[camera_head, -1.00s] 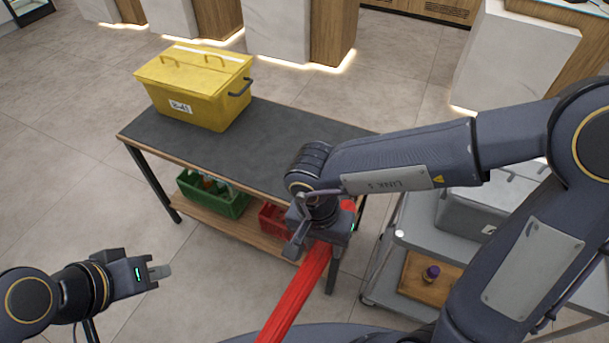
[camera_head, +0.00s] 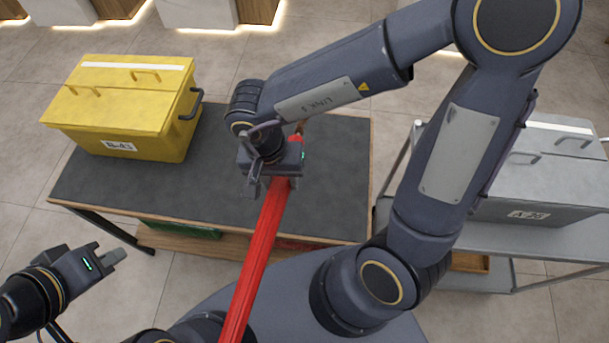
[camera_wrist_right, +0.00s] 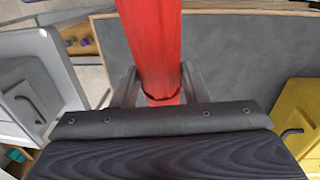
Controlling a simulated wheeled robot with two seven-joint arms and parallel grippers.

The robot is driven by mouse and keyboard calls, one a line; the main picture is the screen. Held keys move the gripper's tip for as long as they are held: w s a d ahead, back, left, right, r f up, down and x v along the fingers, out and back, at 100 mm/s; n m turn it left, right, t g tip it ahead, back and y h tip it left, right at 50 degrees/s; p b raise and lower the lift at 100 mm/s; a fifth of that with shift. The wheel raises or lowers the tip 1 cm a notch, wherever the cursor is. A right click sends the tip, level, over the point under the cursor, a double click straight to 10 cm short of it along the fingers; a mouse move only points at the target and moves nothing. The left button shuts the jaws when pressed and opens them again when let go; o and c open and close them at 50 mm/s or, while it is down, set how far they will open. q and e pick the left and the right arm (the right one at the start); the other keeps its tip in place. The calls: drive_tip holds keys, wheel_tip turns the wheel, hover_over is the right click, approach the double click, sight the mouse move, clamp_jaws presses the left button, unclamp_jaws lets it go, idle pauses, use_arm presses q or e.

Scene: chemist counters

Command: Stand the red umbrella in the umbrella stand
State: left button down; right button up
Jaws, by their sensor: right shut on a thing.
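The red umbrella (camera_head: 258,255) is a long, slim, folded shape in the head view. It slants from above the dark table top down to the bottom edge, where its lower end is cut off. My right gripper (camera_head: 268,187) is shut on it near its upper end. In the right wrist view, the umbrella (camera_wrist_right: 150,45) runs up between the two fingers of the right gripper (camera_wrist_right: 155,92). No umbrella stand is seen in these views.
A dark-topped table (camera_head: 200,190) carries a yellow lidded box (camera_head: 125,110) at its left. A green crate (camera_head: 180,229) shows on its lower shelf. A grey cart (camera_head: 470,238) with a grey box (camera_head: 540,185) stands to the right. The table's middle is clear.

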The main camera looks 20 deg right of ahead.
drive_tip(key=w+d+f, duration=0.2)
drive_tip(key=d, duration=0.1)
drive_tip(key=w+d+f, duration=0.1)
drive_tip(key=d, duration=0.1)
drive_tip(key=shift+w+d, duration=0.2)
drive_tip(key=shift+w, duration=0.15)
drive_tip(key=w+d+f+b, duration=0.1)
drive_tip(key=w+d+f, duration=0.1)
drive_tip(key=f, duration=0.6)
drive_tip(key=shift+w+d+f, duration=0.35)
drive_tip(key=shift+d, duration=0.5)
drive_tip(key=shift+f, duration=0.15)
drive_tip(key=o, duration=1.3)
drive_tip(key=r, duration=0.4)
drive_tip(key=r+p, duration=0.1)
drive_tip(key=r, duration=0.3)
drive_tip(key=a+r, duration=0.1)
drive_tip(key=r, duration=0.3)
drive_tip(key=shift+w+a+r+p, duration=0.1)
drive_tip(key=shift+w+r+p, duration=0.05)
drive_tip(key=shift+w+p, duration=0.2)
